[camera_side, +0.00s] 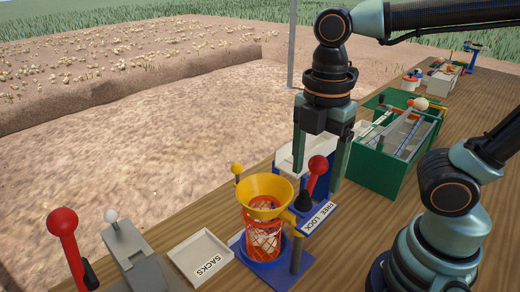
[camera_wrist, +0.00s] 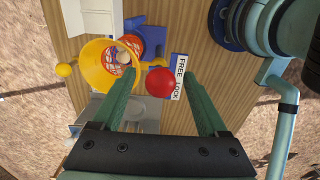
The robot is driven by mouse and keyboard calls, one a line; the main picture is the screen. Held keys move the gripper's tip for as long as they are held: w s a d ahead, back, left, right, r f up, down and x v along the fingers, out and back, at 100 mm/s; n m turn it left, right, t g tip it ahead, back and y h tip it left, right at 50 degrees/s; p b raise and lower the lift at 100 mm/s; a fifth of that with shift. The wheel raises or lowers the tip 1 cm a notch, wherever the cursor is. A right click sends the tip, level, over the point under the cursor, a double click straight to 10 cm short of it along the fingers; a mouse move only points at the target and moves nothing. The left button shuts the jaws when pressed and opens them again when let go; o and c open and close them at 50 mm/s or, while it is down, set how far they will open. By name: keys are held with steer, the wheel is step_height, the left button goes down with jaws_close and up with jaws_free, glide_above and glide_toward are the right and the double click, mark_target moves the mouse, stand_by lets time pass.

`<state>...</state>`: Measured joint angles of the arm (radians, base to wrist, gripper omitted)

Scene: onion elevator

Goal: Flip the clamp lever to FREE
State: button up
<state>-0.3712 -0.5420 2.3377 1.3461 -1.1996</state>
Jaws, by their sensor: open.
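The clamp lever (camera_side: 316,170) has a red ball knob and a dark lower shaft, and leans up and right in the side view. Its red knob (camera_wrist: 160,83) also shows in the wrist view. A white FREE LOCK label (camera_side: 320,217) lies beside its foot. I cannot tell for sure which word the lever points to. My gripper (camera_wrist: 160,76) is open, fingers pointing down, with the knob between its two fingers in the wrist view. A gap shows on each side of the knob. The lever stands beside a yellow funnel (camera_side: 265,193).
An orange mesh sack (camera_side: 263,240) hangs under the funnel on a blue base. A white SACKS tray (camera_side: 202,256) and another red-knobbed lever (camera_side: 63,222) stand at the left. A green bin (camera_side: 372,170) is to the right. The wooden bench edge borders the soil.

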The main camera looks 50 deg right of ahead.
mark_target(318, 158)
steer(key=shift+r, duration=1.75)
steer(key=w+d+m+t, duration=0.1)
steer(key=w+d+m, duration=0.1)
steer(key=m, duration=0.3)
steer(key=w+d+f+m+t, duration=0.1)
steer(key=w+d+m+t, duration=0.1)
steer(key=m, duration=0.3)
steer(key=w+d+m+t, duration=0.2)
steer(key=d+m, duration=0.1)
steer(key=m, duration=0.2)
steer(key=shift+w+d+f, duration=0.2)
steer(key=shift+d+f, duration=0.15)
steer(key=m, duration=0.2)
steer(key=w+m, duration=0.1)
steer(key=shift+d+f+t, duration=0.3)
steer(key=shift+f, duration=0.1)
